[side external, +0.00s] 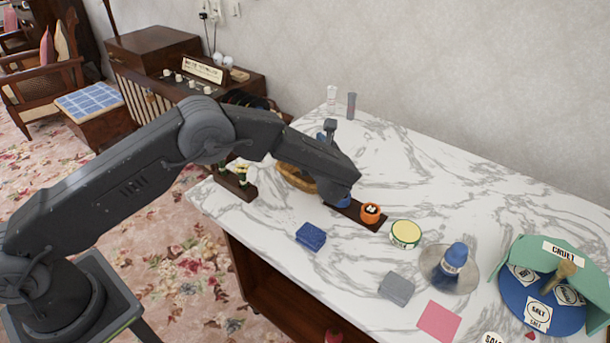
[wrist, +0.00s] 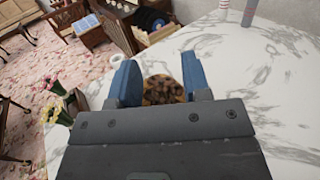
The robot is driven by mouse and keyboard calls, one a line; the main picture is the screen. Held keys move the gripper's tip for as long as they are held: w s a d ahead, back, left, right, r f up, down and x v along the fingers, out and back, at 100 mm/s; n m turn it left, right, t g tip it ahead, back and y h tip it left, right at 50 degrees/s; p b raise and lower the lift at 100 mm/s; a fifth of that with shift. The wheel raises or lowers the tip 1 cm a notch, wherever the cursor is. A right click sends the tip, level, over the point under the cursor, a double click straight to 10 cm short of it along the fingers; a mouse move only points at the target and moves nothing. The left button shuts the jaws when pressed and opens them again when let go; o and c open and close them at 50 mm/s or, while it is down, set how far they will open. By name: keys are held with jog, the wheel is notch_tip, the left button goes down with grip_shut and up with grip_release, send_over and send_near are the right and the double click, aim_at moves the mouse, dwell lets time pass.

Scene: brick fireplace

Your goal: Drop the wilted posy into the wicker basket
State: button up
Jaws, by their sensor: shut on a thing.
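The wicker basket (side external: 297,179) is a tan, round rim on the marble table in the side external view, partly hidden behind my arm. My gripper (side external: 341,199) points down just right of it, close to a dark wooden strip. In the wrist view its blue fingers (wrist: 160,86) stand apart, with brown, mottled stuff showing between them; I cannot tell whether that is the wilted posy or the basket beyond. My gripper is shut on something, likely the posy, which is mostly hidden. Yellow flowers (wrist: 55,117) and pink flowers (wrist: 58,88) stand to the left.
A dark wooden holder (side external: 235,186) carries flowers at the table's left edge. An orange pot (side external: 370,213) stands on the wooden strip (side external: 380,227).

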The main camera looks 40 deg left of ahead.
jog(key=shift+f, duration=0.25)
jog(key=o, duration=1)
jog(key=v, duration=1.4)
jog(key=shift+a, duration=0.1)
